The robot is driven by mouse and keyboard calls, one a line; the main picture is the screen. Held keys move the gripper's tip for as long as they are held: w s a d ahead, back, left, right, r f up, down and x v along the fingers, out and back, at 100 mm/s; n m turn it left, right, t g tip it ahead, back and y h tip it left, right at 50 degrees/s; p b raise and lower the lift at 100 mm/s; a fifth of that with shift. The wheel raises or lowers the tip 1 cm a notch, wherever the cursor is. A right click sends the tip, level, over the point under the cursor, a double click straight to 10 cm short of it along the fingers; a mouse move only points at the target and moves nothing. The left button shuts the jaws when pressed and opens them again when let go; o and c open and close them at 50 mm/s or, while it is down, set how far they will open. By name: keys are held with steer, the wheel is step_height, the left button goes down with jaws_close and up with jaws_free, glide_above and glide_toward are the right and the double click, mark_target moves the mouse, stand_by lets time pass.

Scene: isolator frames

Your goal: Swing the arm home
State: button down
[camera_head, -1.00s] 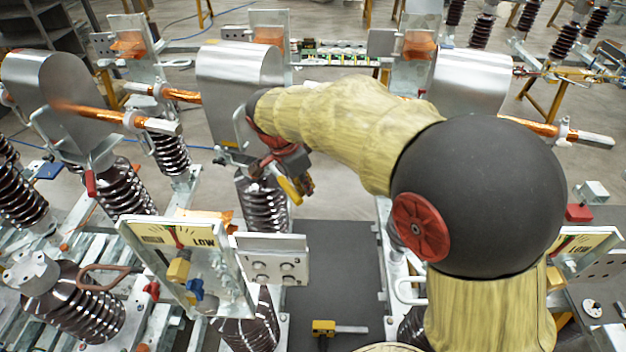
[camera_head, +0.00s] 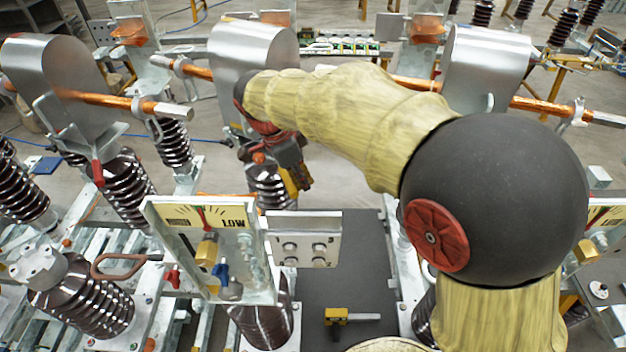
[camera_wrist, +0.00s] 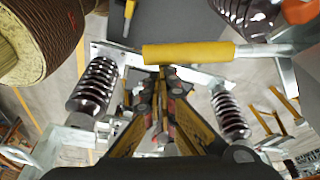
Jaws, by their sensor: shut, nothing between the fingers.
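My arm, in yellow sleeving with a dark round joint, reaches across the head view from the lower right to the upper left. My gripper (camera_head: 298,183) hangs at its end, in front of a brown ribbed insulator (camera_head: 268,184) and above the dark mat. In the wrist view, my gripper's yellow and black fingers (camera_wrist: 161,75) come together with nothing held between them. A yellow cylinder (camera_wrist: 188,54) lies across the view just beyond the fingertips; I cannot tell its distance from them.
A gauge panel marked LOW (camera_head: 205,222) stands left of the dark mat (camera_head: 352,255). A yellow-handled tool (camera_head: 337,316) lies on the mat. Copper bars with silver housings (camera_head: 254,60) run behind my arm. Ribbed insulators (camera_head: 122,190) crowd the left.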

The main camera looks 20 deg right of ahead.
steer(key=w+a+m+b, duration=0.1)
steer(key=a+m, duration=0.2)
steer(key=a, duration=1.1)
steer(key=shift+a+g, duration=0.15)
steer(key=shift+g, duration=0.25)
